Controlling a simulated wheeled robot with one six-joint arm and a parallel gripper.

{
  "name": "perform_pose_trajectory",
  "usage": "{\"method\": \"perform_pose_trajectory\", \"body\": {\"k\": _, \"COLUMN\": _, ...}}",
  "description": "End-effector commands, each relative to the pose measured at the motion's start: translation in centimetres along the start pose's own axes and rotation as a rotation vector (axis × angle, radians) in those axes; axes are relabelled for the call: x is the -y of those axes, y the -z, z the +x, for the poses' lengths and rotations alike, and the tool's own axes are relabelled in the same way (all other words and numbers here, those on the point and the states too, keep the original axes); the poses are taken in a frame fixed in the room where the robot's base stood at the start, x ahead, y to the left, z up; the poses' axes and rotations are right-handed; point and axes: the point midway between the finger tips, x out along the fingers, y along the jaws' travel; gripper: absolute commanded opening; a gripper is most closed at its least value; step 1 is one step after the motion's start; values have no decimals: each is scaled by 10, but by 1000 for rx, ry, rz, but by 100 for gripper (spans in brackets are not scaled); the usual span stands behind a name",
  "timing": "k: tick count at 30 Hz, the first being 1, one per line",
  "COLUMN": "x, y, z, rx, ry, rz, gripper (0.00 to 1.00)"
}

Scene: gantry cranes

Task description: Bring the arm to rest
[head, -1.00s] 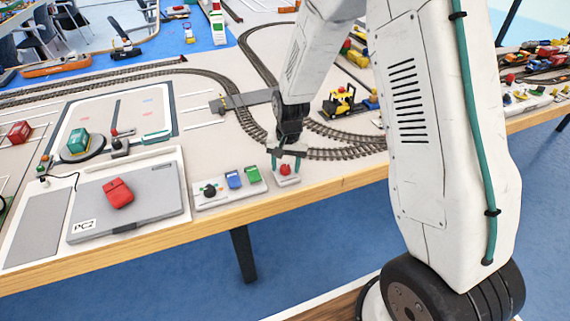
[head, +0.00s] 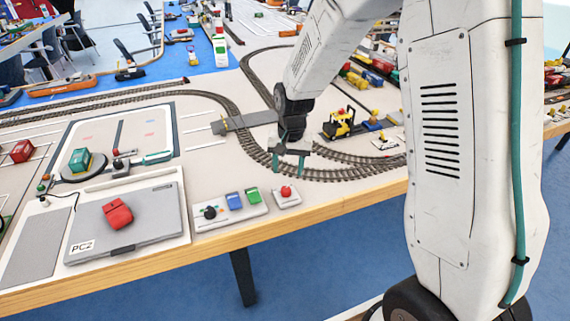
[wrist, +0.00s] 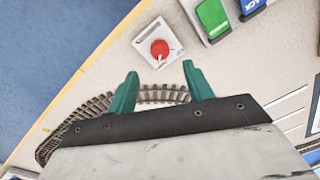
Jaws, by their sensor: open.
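My gripper (head: 288,165) hangs above the table (head: 330,210), over the curved train track near the front edge. Its two green fingers are apart with nothing between them. In the wrist view my gripper (wrist: 160,82) also shows open and empty. A small white box with a red button (head: 286,191) stands on the table just in front of the gripper, apart from it. The red button (wrist: 159,48) lies beyond the fingertips in the wrist view.
A control panel with a black knob and blue and green switches (head: 229,208) is left of the button. A closed laptop (head: 150,218) bears a red block (head: 117,213). A yellow forklift (head: 341,124) stands right of the gripper. Curved track (head: 350,174) runs beneath.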

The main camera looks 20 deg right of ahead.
Motion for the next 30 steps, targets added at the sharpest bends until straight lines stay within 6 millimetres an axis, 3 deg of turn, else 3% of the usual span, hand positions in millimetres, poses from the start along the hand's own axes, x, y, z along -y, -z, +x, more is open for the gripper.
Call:
{"method": "perform_pose_trajectory", "body": {"k": 7, "x": -1, "y": -3, "z": 0, "rx": 14, "ry": -6, "rz": -26, "gripper": 51}}
{"method": "perform_pose_trajectory", "body": {"k": 11, "x": -15, "y": -29, "z": 3, "rx": 102, "ry": -47, "rz": -95, "gripper": 51}}
{"method": "perform_pose_trajectory", "body": {"k": 20, "x": -54, "y": -101, "z": -72, "rx": 187, "ry": -79, "rz": -264, "gripper": 51}}
{"method": "perform_pose_trajectory", "body": {"k": 24, "x": -75, "y": -139, "z": -113, "rx": 184, "ry": -81, "rz": -335, "gripper": 51}}
{"method": "perform_pose_trajectory", "body": {"k": 30, "x": -105, "y": -193, "z": -160, "rx": 145, "ry": -76, "rz": -412, "gripper": 51}}
